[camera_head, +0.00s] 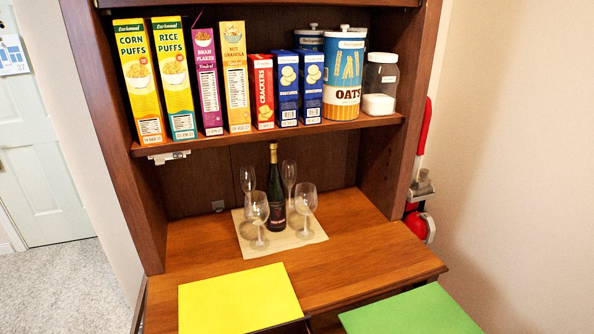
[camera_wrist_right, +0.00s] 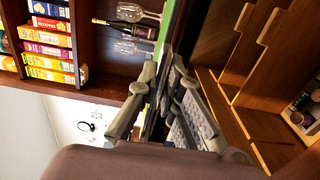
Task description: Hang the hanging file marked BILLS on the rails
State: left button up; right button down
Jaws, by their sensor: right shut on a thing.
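A green sheet-like file (camera_head: 412,312) shows at the lower right of the head view, beside the desk's front corner. In the right wrist view it is a thin green strip (camera_wrist_right: 165,32) seen edge-on. My right gripper (camera_wrist_right: 165,100) is shut on the green file; the gripper is outside the head view. A yellow file or sheet (camera_head: 240,296) shows at the front of the desk in the head view. No BILLS marking is readable on either one. Rails cannot be made out clearly. My left gripper is in neither view.
The wooden desk (camera_head: 350,262) holds a bottle (camera_head: 276,190) and several wine glasses on a mat (camera_head: 294,246). The shelf (camera_head: 250,133) above holds cereal boxes and jars. Upright wooden panels (camera_wrist_right: 245,60) stand right of the gripper in the wrist view.

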jog(key=s+a+r+m+h, duration=0.1)
jog(key=a+r+h, duration=0.1)
jog(key=a+r, duration=0.5)
notch_tip(320, 180, up, 12)
jog(key=s+d+m+t+h, duration=0.1)
jog(key=d+m+h, duration=0.1)
jog(key=m+h, duration=0.1)
jog(key=shift+s+d+h, duration=0.2)
jog(key=shift+s+h, duration=0.2)
jog(key=shift+h, duration=0.2)
jog(key=shift+f, duration=0.15)
